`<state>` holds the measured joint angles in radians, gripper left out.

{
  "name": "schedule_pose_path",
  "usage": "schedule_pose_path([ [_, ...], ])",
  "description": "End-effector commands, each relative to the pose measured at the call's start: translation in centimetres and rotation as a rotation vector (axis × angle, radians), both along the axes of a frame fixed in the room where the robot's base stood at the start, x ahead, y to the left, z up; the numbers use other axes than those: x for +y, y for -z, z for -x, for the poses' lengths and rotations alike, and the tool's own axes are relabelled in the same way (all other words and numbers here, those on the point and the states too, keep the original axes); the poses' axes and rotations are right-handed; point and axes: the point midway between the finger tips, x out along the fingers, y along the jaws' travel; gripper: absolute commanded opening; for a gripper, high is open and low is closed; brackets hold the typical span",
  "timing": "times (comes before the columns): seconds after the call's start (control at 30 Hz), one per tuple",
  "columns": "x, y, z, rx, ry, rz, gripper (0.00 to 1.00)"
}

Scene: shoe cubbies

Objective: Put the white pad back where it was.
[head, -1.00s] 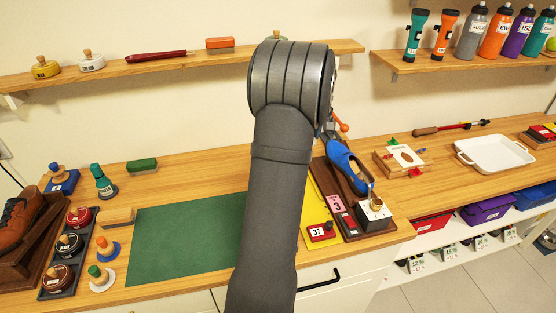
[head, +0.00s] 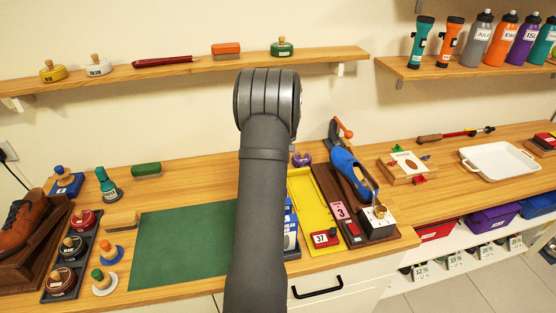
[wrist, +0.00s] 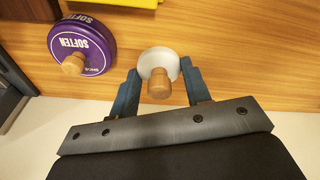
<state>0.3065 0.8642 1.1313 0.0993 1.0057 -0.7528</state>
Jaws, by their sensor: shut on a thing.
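The white pad (wrist: 172,58) is a small round disc with a wooden knob. In the wrist view it sits between the two blue fingers of my gripper (wrist: 160,84), which is shut on it. Wooden bench shows behind it; I cannot tell whether the pad touches the wood. A purple SOFTEN tin (wrist: 94,38) with a wooden knob stands just left of it. The purple tin also shows in the head view (head: 302,159), at the back of the bench. My gripper and the pad are hidden behind my arm in the head view.
A yellow tray (head: 316,205) and a brown rack with a blue shoe (head: 348,172) stand right of my arm. A green mat (head: 185,250) lies left, beside a dark tray of tins (head: 57,285) and knobbed discs (head: 105,284). The shelf (head: 185,70) above holds tins and brushes.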

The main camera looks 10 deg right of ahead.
Motion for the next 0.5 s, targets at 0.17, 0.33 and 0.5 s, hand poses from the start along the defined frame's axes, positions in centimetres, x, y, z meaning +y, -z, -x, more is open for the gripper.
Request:
schedule_pose_path([
  [0.17, 0.0, 2.4, 0.0, 0.001, 0.000, -0.001, 0.19],
  [0.33, 0.0, 2.5, 0.0, 0.000, 0.000, 0.000, 0.19],
  [0.5, 0.0, 2.8, 0.1, 0.001, 0.000, -0.001, 0.19],
])
